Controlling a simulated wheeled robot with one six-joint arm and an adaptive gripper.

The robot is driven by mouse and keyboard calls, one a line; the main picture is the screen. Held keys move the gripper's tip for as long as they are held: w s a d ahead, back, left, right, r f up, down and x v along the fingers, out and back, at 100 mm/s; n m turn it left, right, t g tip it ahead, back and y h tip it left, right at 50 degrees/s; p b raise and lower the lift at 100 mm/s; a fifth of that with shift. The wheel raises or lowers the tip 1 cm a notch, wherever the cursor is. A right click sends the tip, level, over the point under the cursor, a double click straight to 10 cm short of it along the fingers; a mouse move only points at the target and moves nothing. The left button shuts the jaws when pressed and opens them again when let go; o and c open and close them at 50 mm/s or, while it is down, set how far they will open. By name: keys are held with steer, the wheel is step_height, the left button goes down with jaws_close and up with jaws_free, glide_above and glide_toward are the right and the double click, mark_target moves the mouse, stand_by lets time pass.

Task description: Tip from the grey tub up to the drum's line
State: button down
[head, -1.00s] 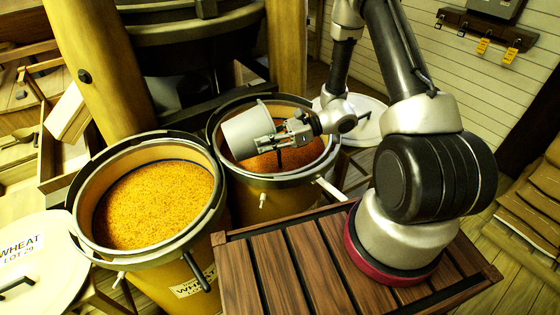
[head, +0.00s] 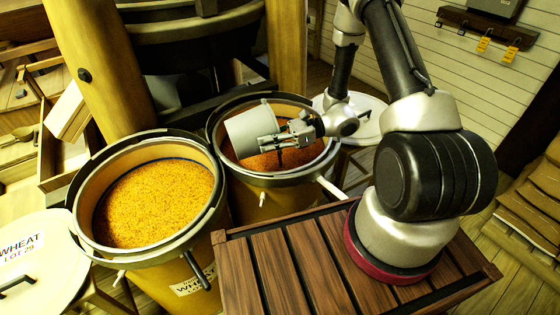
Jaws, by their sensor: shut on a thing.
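The grey tub (head: 249,133) is held in my gripper (head: 272,143), which is shut on its side. The tub is tilted over the right-hand drum (head: 262,182), its mouth turned away from the camera, so I cannot see inside it. This drum holds reddish-brown grain (head: 290,158) below its rim. The left-hand drum (head: 82,185) holds golden grain (head: 155,204) and bears a wheat label (head: 195,283). A dark line shows on the inner wall of the left-hand drum above its grain. The tub hides part of the right-hand drum's inside. No falling grain is visible.
A slatted wooden platform (head: 285,267) lies in front, under my arm's base. A round lid marked wheat (head: 35,262) lies at the left. Another pale lid (head: 365,125) rests behind the right-hand drum. A wooden post (head: 100,65) stands behind the left-hand drum.

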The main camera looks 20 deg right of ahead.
mark_target(276, 131)
steer(key=shift+w+d+r+y, duration=0.1)
steer(key=shift+d+r+y, duration=0.25)
steer(key=shift+d+y, duration=0.35)
steer(key=shift+d+r+y, duration=0.3)
steer(key=shift+d+y, duration=0.15)
steer(key=shift+y, duration=0.45)
stand_by(1.6)
steer(key=shift+d+r, duration=0.15)
steer(key=shift+r, duration=0.1)
steer(key=shift+d+r+y, duration=0.1)
steer(key=shift+r+y, duration=0.2)
steer(key=shift+d+r+m+y, duration=0.15)
steer(key=shift+d+r+y, duration=0.15)
steer(key=shift+r, duration=0.3)
steer(key=shift+d+r+m+y, duration=0.15)
steer(key=shift+r+y, duration=0.15)
steer(key=shift+r, duration=0.25)
stand_by(1.3)
